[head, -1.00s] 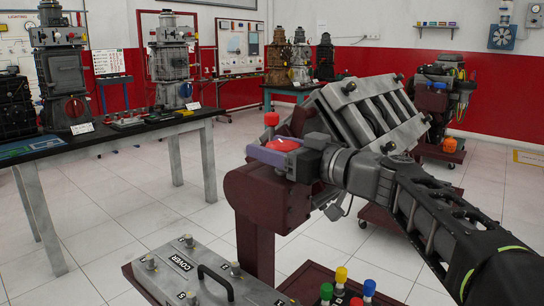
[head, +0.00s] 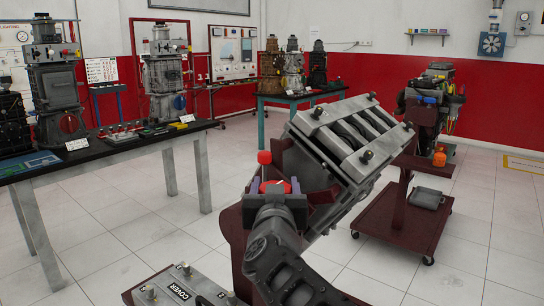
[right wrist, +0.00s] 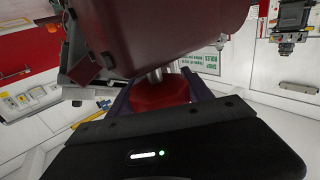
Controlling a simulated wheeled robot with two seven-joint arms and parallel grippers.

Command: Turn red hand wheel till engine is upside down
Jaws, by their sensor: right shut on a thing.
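The engine (head: 337,150) is a grey block with a row of openings in its upper face. It sits tilted on a dark red stand in the head view, neither upright nor upside down. The red hand wheel (head: 275,187), with an orange-red knob (head: 264,157) sticking up, is on the near side of the stand. My right gripper (head: 276,186) is shut on the wheel's rim, its purple fingers on either side. The right wrist view shows the red wheel (right wrist: 158,93) between the fingers, partly hidden by the gripper body. My left gripper is out of view.
A cover plate (head: 178,291) lies low in front of the stand. A second engine on a wheeled stand (head: 398,218) is at the right. A black-topped table (head: 110,150) with engine models is at the left. Open tiled floor lies between them.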

